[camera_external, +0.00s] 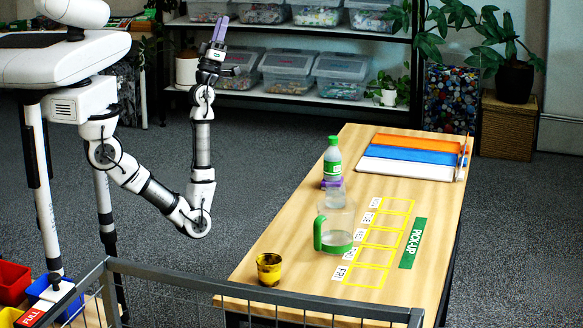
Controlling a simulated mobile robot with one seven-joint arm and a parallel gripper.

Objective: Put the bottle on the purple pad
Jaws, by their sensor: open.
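The bottle (332,159), pale with a green cap and a green label, is upright on the wooden table near its left edge. My gripper (219,32) is raised high at upper left, pointing up, well apart from the bottle and the table. It is open with nothing visible between its purple fingers.
A yellow-and-black cup (268,269) stands at the front left. Orange, blue and white strips (408,157) lie at the back. Yellow squares (379,235) and a green PICK-UP sign (413,243) mark the table's right side. A metal railing (262,295) crosses the front.

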